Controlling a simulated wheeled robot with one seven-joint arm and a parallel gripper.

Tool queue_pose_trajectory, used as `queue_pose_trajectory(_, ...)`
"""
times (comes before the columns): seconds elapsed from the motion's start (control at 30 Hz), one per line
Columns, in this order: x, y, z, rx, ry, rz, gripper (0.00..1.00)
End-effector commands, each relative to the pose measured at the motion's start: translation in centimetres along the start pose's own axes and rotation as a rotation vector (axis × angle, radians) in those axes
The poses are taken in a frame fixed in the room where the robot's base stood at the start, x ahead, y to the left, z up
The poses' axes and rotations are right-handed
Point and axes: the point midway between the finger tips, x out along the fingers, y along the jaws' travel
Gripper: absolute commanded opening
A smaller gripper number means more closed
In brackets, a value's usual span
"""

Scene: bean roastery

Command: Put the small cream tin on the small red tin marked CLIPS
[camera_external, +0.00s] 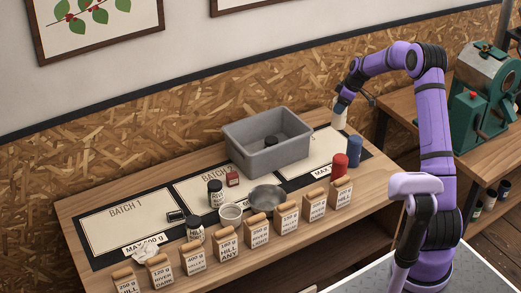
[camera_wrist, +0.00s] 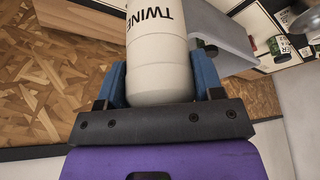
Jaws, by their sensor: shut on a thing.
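My gripper (camera_external: 341,101) is shut on a cream tin (camera_external: 339,119), held beyond the right end of the grey bin near the back of the bench. In the wrist view, my gripper (camera_wrist: 160,85) has its blue fingers on both sides of this cream tin (camera_wrist: 158,45), which is marked TWINE. A red cylindrical tin (camera_external: 338,168) stands at the right of the bench, in front of and below the held tin; no marking on it can be read. A small red block-like thing (camera_external: 232,179) with a pale label sits on the middle sheet.
A blue cylinder (camera_external: 354,151) stands right beside the red tin. A large grey bin (camera_external: 265,160) with a dark thing inside stands at the back. A metal bowl (camera_external: 267,197), a white cup (camera_external: 230,215), dark jars and a front row of several labelled bags (camera_external: 286,216) crowd the bench.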

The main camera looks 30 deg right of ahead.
Motion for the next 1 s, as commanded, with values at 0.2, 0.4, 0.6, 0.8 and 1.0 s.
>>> queue_pose_trajectory(0.2,-3.5,-7.5,1.9,-0.168,-0.003,-0.067,0.29)
queue_pose_trajectory(0.4,-5.8,-14.7,4.1,-0.317,-0.002,-0.128,0.29)
queue_pose_trajectory(0.6,-7.6,-22.0,6.8,-0.458,-0.001,-0.185,0.29)
queue_pose_trajectory(0.8,-8.6,-27.8,9.3,-0.564,0.002,-0.226,0.29)
queue_pose_trajectory(1.0,-8.9,-30.4,10.6,-0.613,0.005,-0.247,0.29)
